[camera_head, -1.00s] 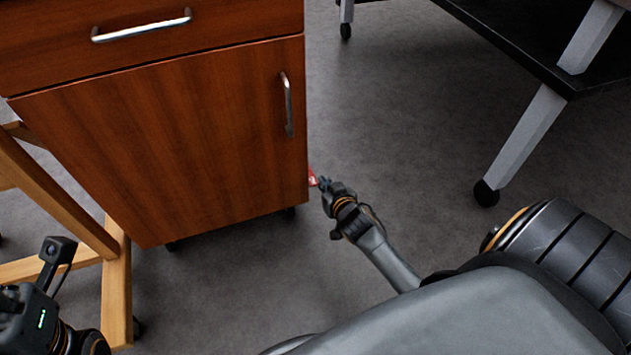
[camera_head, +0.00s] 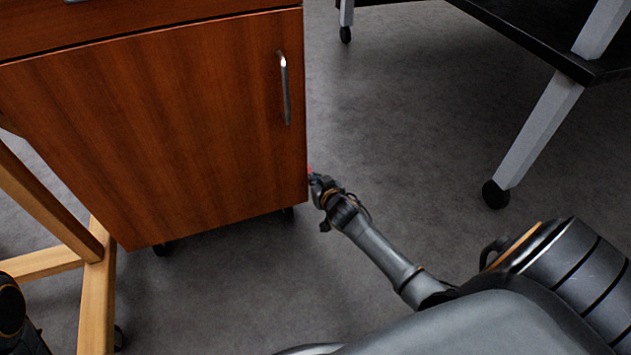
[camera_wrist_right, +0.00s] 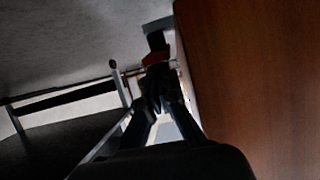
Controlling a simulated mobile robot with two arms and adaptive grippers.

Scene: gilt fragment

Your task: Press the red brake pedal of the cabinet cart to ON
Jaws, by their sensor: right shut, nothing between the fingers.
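The wooden cabinet cart (camera_head: 180,140) stands on casters at the left in the head view. Its side also fills the right of the right wrist view (camera_wrist_right: 250,90). A small bit of the red brake pedal (camera_head: 309,169) shows at its lower right edge. The pedal also shows in the wrist view (camera_wrist_right: 154,59), just beyond my fingertips. My right gripper (camera_head: 316,180) is shut and empty, right at the pedal, hiding most of it. I cannot tell whether they touch. Part of my left arm shows at the lower left edge; its fingers are out of view.
A wooden frame (camera_head: 97,290) stands close at the cart's left. A dark table with a pale leg (camera_head: 540,130) on casters stands at the right. Grey floor (camera_head: 410,140) between cart and table is clear.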

